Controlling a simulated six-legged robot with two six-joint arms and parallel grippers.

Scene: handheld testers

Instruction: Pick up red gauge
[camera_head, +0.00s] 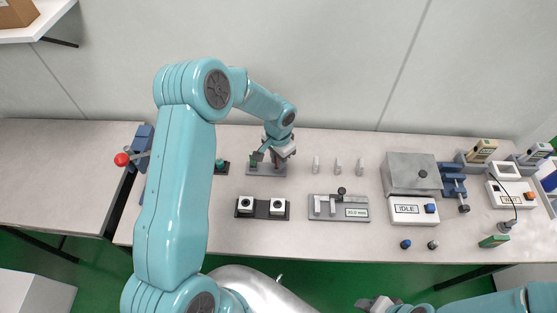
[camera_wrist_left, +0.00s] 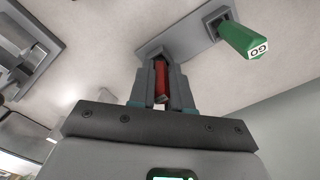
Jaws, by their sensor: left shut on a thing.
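The red gauge (camera_wrist_left: 162,82) shows between the fingers of my left gripper (camera_wrist_left: 160,65) in the left wrist view. The gripper is shut on it. In the head view my left gripper (camera_head: 274,153) is over the grey gauge stand (camera_head: 268,171), and the red gauge is mostly hidden there. I cannot tell whether the red gauge still touches the stand. A green gauge marked GO (camera_wrist_left: 240,42) is beside it on the same stand. My right gripper (camera_head: 378,303) shows only partly at the bottom edge of the head view, and its jaw opening is unclear.
A black holder with two white blocks (camera_head: 262,208) lies in front of the stand. Three pale pins (camera_head: 338,166) stand to the right. A grey fixture with a display (camera_head: 340,209) and an IDLE box (camera_head: 413,210) are farther right.

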